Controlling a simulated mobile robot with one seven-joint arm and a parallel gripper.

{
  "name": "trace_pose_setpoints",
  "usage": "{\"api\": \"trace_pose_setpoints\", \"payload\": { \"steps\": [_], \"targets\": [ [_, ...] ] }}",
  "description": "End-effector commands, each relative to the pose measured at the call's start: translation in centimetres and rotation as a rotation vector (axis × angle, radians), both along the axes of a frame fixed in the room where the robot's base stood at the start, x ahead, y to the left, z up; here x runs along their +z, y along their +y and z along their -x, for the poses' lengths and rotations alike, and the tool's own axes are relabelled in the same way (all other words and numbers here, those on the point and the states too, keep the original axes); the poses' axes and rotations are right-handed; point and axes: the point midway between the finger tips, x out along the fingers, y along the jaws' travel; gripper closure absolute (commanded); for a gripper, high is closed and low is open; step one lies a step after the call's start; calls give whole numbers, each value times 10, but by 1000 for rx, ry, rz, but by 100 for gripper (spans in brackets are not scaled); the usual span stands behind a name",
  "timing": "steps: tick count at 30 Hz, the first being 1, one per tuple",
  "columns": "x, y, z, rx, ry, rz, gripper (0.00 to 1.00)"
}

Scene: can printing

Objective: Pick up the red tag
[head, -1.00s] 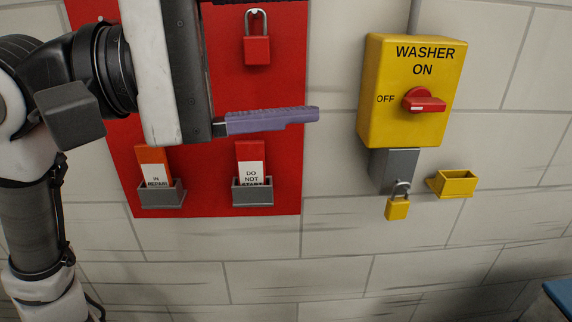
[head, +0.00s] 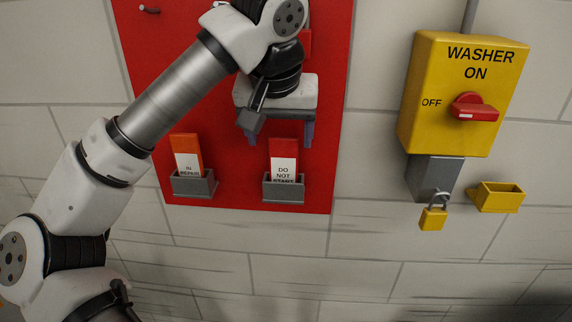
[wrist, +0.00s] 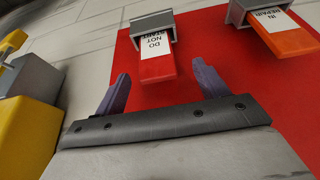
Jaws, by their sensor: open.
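The red tag (head: 284,152), with a white "DO NOT START" label, stands in a grey holder (head: 283,195) on the red board (head: 240,185). In the wrist view the red tag (wrist: 157,68) appears upside down, ahead of the fingers and roughly between their lines. My gripper (head: 281,140) is open, with its two purple fingers spread, just above the tag's top in the head view. In the wrist view my gripper (wrist: 165,86) is empty, and the tag is apart from both fingers.
An orange "IN REPAIR" tag (head: 186,150) stands in another grey holder (head: 194,186) to the left. A yellow washer switch box (head: 450,125) with a red knob (head: 474,107), a yellow padlock (head: 433,218) and a yellow holder (head: 498,198) are at the right. A red padlock (head: 306,44) is mostly hidden behind my arm.

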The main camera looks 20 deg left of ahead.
Motion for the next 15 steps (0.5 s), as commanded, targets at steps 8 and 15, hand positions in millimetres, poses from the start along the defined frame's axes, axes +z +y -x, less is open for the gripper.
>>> {"api": "trace_pose_setpoints", "payload": {
  "steps": [8, 15],
  "targets": [
    [-25, 2, -11, -1, -1, 2, 27],
    [-49, 1, -23, -3, 0, 4, 27]
  ]
}}
